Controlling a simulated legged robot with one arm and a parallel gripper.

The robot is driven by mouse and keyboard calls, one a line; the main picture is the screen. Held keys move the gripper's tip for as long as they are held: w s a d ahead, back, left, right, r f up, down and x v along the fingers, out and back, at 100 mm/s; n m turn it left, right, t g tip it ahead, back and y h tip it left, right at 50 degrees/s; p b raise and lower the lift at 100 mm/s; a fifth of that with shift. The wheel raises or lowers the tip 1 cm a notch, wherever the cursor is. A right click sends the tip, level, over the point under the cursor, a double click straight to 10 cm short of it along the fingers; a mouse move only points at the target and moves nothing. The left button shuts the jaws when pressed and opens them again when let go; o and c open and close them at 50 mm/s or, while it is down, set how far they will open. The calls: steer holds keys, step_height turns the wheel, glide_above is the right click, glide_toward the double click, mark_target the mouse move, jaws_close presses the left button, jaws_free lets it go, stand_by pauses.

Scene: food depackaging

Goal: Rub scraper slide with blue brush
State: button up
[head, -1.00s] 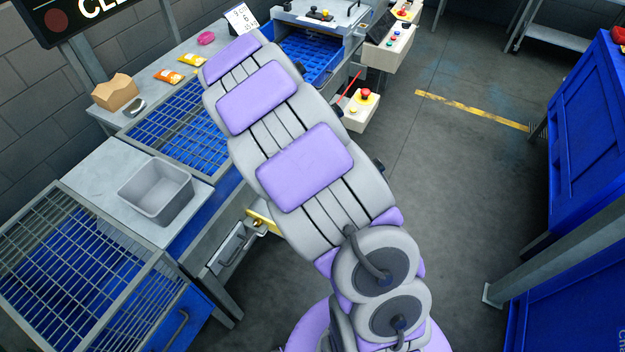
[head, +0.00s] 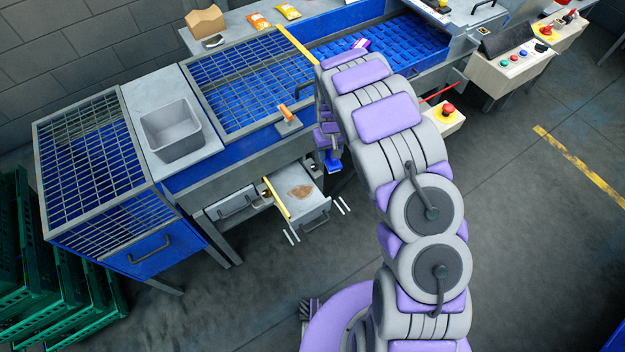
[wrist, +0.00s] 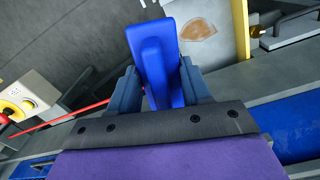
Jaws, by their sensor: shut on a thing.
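The scraper slide (head: 312,208) is a grey drawer-like tray pulled out from the front of the machine, with a brown stain (head: 300,192) on its top. In the wrist view the slide (wrist: 212,12) and its stain (wrist: 196,30) lie at the top right. My gripper (wrist: 158,88) is shut on the blue brush (wrist: 160,50). In the head view the brush (head: 332,164) hangs below my gripper (head: 329,145), right of the slide's back end and apart from the stain. My arm partly hides the gripper there.
A yellow bar (head: 277,199) runs along the slide's left side. A closed drawer (head: 238,205) sits to its left. An orange handle (head: 285,112) stands on the machine edge above. A control box with a red button (head: 446,112) is at right. The floor in front is clear.

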steer(key=a+f+n+b, duration=0.1)
steer(key=f, duration=0.6)
steer(key=s+a+f+n+b, duration=0.1)
steer(key=a+f, duration=0.1)
steer(key=f, duration=0.5)
steer(key=a+f+b, duration=0.1)
steer(key=a+f, duration=0.1)
steer(key=f, duration=0.4)
steer(key=shift+s+a+f+n, duration=0.2)
steer(key=shift+s+f+n, duration=0.2)
steer(key=shift+a+f+b, duration=0.3)
steer(key=shift+f, duration=0.05)
steer(key=shift+a, duration=0.6)
steer(key=shift+d, duration=0.75)
steer(key=shift+a+f, duration=0.35)
steer(key=shift+a, duration=0.25)
steer(key=shift+d+f, duration=0.25)
steer(key=shift+d, duration=0.2)
steer(key=shift+f+b, duration=0.15)
steer(key=shift+b, duration=0.2)
steer(key=shift+a, duration=0.1)
